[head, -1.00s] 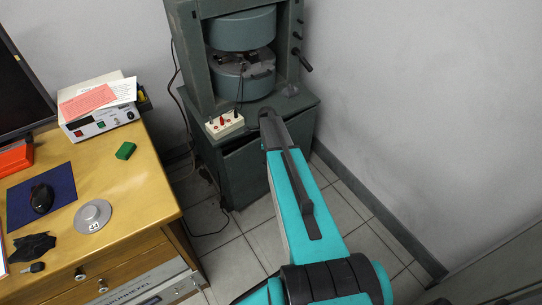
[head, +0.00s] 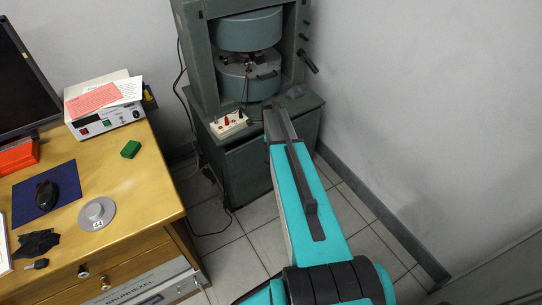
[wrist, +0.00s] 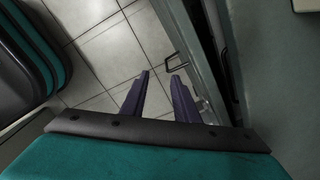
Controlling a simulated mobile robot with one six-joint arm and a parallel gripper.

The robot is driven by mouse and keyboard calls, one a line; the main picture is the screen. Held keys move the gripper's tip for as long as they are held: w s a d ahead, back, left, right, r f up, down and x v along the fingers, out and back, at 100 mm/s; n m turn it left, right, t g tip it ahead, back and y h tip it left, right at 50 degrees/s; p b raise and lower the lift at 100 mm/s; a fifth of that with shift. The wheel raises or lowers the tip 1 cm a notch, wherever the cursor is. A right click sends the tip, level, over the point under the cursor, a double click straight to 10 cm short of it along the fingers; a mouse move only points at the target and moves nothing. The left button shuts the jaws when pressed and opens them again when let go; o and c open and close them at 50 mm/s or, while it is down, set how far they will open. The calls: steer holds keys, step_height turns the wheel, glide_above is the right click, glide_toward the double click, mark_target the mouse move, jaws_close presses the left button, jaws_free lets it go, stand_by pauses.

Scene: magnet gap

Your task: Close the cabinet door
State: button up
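The cabinet (head: 240,172) is the grey-green base under the magnet in the head view. In the wrist view its door (wrist: 187,30) is a grey-green panel standing slightly ajar, with a dark gap along its right side. A bracket-shaped handle (wrist: 177,62) sticks out from the door's face. My gripper (wrist: 160,77) shows two dark fingers apart with nothing between them. The fingertips are close to the handle; I cannot tell whether they touch it or the door.
The magnet (head: 248,62) stands on the cabinet, with a white socket box (head: 229,125) in front of it. A wooden desk (head: 140,190) stands on the left. The wall (head: 420,110) closes off the right. Tiled floor (head: 245,250) is free between desk and arm.

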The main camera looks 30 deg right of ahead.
step_height(320, 180, up, 9)
stand_by(0.4)
steer(key=shift+s, duration=0.1)
stand_by(0.3)
